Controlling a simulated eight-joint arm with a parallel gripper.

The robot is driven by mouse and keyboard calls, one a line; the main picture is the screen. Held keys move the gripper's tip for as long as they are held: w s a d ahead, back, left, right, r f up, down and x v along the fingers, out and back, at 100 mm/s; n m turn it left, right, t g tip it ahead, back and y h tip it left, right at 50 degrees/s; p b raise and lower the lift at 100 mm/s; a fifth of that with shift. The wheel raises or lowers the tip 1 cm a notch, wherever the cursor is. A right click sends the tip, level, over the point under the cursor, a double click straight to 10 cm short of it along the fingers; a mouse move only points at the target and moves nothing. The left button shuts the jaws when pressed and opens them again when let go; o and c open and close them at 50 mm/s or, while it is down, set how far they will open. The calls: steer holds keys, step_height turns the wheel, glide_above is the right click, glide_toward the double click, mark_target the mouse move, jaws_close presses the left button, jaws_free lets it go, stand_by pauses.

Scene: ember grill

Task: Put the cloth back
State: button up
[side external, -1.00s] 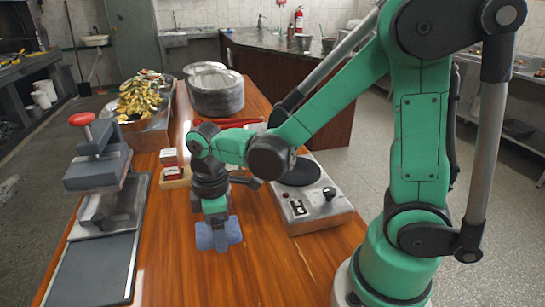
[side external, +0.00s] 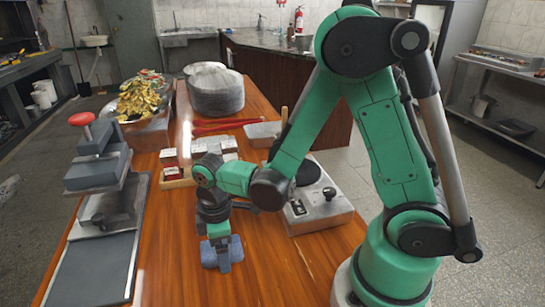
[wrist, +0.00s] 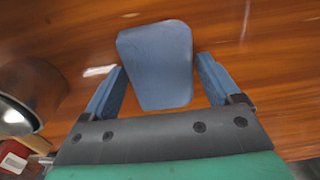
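The cloth (side external: 208,257) is a small blue folded piece just below my gripper, low over the front middle of the wooden table. In the wrist view the cloth (wrist: 157,62) fills the space between the fingertips and reaches past them. My gripper (side external: 222,256) points down, with one finger in front of the cloth. In the wrist view my gripper (wrist: 160,72) has its two blue fingers spread to about the cloth's width, one at each side. I cannot tell whether the cloth touches the table.
A grey press (side external: 98,160) with a red knob stands at left. A hot plate (side external: 315,205) is at right. Small boxes (side external: 172,173) and a metal pan (side external: 262,132) lie behind my gripper. A big grey pot (side external: 215,92) and a heaped tray (side external: 143,128) are farther back.

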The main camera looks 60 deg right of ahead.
mark_target(238, 239)
steer(key=shift+o, duration=0.5)
steer(key=shift+r, duration=0.1)
steer(key=s+d+r+m+t, duration=0.1)
steer(key=d+r+m+t, duration=0.2)
steer(key=r+m+t, duration=0.4)
steer(key=shift+s+d+r+m, duration=0.25)
steer(key=shift+r+m, duration=0.75)
steer(key=shift+r, duration=2.2)
steer(key=shift+s+a, duration=0.1)
